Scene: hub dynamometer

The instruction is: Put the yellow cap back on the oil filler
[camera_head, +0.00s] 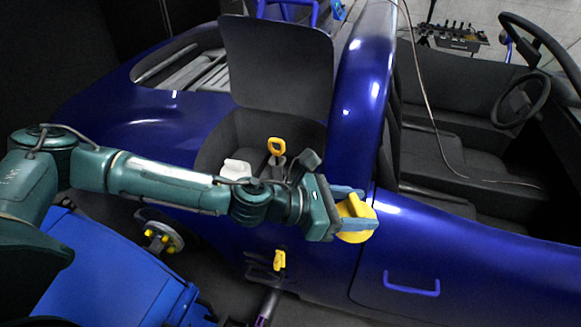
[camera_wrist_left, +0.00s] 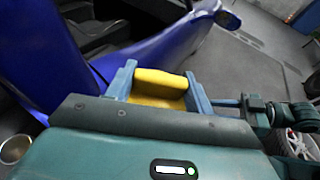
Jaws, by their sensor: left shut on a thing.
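My left gripper (camera_head: 364,208) is shut on the yellow cap (camera_head: 352,211), with a blue finger on either side of it. It holds the cap in front of the blue car body, right of the open engine bay. The left wrist view also shows the cap (camera_wrist_left: 160,82) between the fingers (camera_wrist_left: 160,88). I cannot make out the oil filler; my left arm crosses in front of part of the bay. What looks like my right gripper (camera_wrist_left: 228,102) shows small at the right of the left wrist view; its jaws are unclear.
A yellow tap-like handle (camera_head: 279,260) and a hub with yellow nuts (camera_head: 160,238) are lower down. The open cockpit is at right.

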